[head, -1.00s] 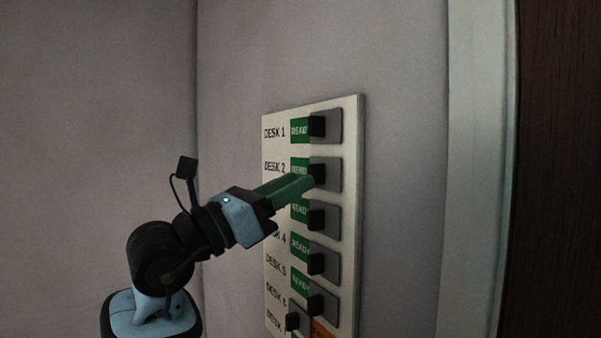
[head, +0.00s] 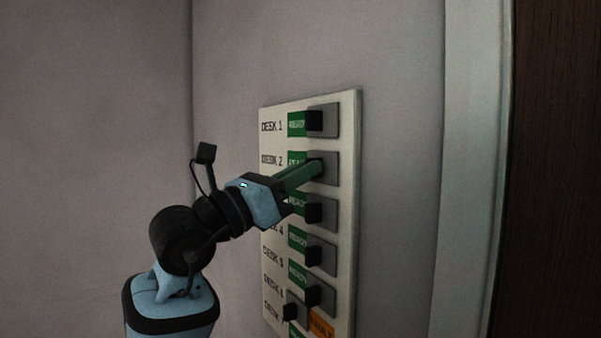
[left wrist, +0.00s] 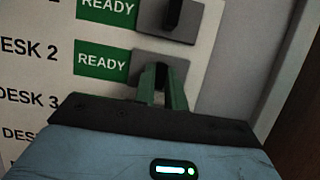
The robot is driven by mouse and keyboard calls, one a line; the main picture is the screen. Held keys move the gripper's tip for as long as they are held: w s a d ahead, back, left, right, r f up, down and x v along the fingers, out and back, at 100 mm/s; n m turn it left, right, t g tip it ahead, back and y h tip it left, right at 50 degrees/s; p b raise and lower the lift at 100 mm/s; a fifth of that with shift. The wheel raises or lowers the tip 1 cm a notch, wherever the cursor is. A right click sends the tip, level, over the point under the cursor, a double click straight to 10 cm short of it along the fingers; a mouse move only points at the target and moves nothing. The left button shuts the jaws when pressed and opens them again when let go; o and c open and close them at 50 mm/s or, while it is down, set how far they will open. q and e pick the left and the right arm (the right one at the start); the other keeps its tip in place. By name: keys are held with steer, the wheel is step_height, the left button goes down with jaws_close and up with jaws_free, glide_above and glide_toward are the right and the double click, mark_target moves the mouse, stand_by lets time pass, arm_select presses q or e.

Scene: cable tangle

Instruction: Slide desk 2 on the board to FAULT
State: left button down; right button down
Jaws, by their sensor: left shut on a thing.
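The board (head: 348,230) hangs on the wall, with rows of desk labels and sliding covers. The desk 2 row (head: 297,158) shows a green READY field left of its grey plate (head: 330,172). It also shows in the left wrist view (left wrist: 101,60), READY fully readable. My left gripper (head: 316,166) reaches in from the left. Its green fingers are shut on the desk 2 knob, which they mostly hide. In the left wrist view the fingertips (left wrist: 162,70) meet in front of the desk 2 grey plate. My right gripper is not in view.
The desk 1 knob (head: 314,122) is just above my fingers and the desk 3 knob (head: 313,210) just below; both rows show READY. A lower row shows orange FAULT (head: 321,325), its knob (head: 290,312) at the left. A door frame (head: 470,170) stands right of the board.

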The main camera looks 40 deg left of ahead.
arm_select(q)
steer(key=w+a, duration=0.1)
steer(key=a, duration=0.1)
steer(key=w+a, duration=0.1)
steer(key=a, duration=0.2)
steer(key=w+a, duration=0.1)
steer(key=a, duration=0.1)
steer(key=shift+a+b, duration=0.2)
steer(key=shift+b, duration=0.15)
steer(key=c, duration=1.4)
jaws_free()
steer(key=shift+w+a, duration=0.1)
steer(key=shift+a, duration=0.05)
steer(key=shift+c, duration=0.2)
